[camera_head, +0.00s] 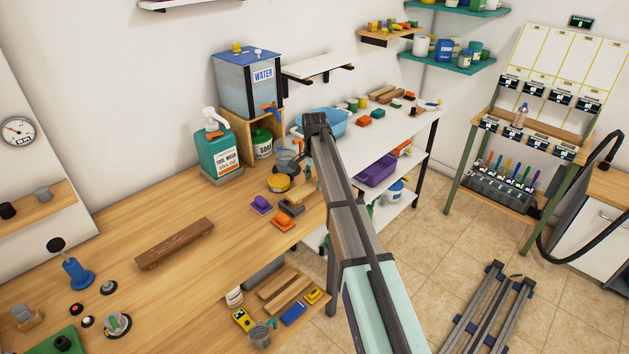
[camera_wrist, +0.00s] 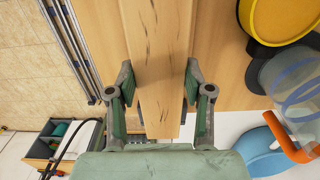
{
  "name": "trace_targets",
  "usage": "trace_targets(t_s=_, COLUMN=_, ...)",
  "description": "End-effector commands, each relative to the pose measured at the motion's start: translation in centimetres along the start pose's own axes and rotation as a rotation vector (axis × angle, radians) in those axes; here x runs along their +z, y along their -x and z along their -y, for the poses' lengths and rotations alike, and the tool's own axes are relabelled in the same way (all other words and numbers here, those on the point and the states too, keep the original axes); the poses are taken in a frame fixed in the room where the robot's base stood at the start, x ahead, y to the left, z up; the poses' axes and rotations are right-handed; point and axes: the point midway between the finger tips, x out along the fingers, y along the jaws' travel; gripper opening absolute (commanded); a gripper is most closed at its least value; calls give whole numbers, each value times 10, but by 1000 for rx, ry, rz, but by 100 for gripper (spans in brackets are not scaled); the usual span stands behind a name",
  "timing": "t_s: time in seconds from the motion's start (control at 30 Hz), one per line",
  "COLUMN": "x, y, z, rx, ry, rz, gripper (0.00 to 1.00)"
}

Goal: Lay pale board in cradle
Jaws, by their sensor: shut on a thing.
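In the wrist view, a pale wooden board (camera_wrist: 160,55) with dark streaks runs from the top of the picture down between my gripper's fingers. My gripper (camera_wrist: 162,95) is shut on it, one green-padded finger along each side. The board is over the bench's end, its near end past the bench edge; I cannot tell its height. A darker brown board (camera_head: 175,243) lies on the bench. I cannot identify the cradle with certainty in either view.
A blue basin (camera_head: 335,122) sits on the shelf unit behind. The middle of the bench (camera_head: 120,215) has free room. Metal rails (camera_head: 490,312) lie on the floor.

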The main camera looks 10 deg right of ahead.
Motion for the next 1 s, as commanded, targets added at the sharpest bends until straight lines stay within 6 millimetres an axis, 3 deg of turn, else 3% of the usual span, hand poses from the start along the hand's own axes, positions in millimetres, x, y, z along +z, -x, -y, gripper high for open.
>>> trace_targets(t_s=1.0, x=0, y=-11, z=0, rx=0, ry=0, rz=0, gripper=14)
